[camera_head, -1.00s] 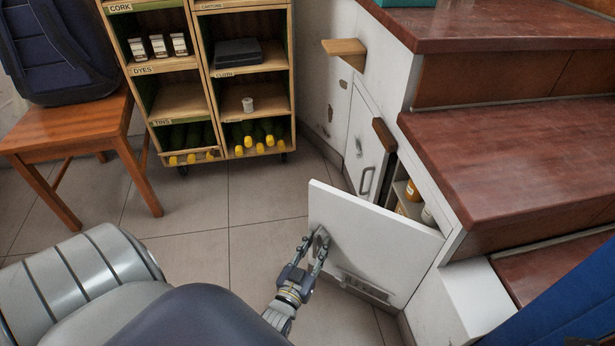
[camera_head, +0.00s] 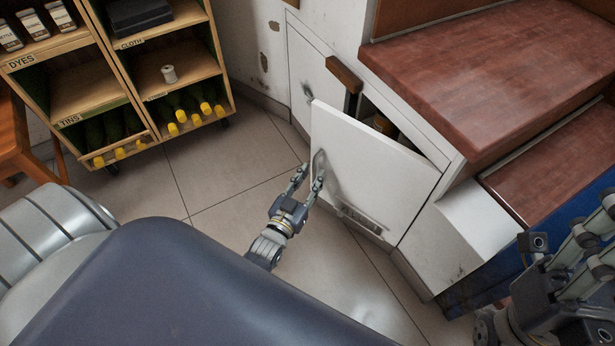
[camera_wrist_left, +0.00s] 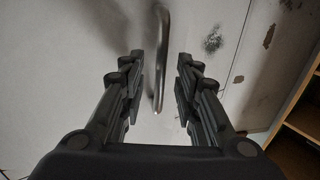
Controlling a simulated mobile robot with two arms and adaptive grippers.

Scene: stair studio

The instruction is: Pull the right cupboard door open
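The right cupboard door (camera_head: 368,170) is a white panel under the stairs. It stands ajar, with a dark gap along its top edge. Its metal bar handle (camera_wrist_left: 158,60) shows in the left wrist view between the fingers of my left gripper (camera_wrist_left: 160,62). The fingers are apart and do not look closed on the bar. In the head view my left gripper (camera_head: 311,177) is at the door's left edge, by the handle. My right gripper (camera_head: 573,245) is at the lower right, partly cut off, away from the door; its finger opening is unclear.
A closed white cupboard door (camera_head: 313,78) is left of the ajar one. A brown wooden block (camera_head: 344,75) sits above the gap. Red-brown stair treads (camera_head: 470,70) rise at right. A wooden shelf unit (camera_head: 150,85) stands at back left. Floor tiles (camera_head: 215,165) between are clear.

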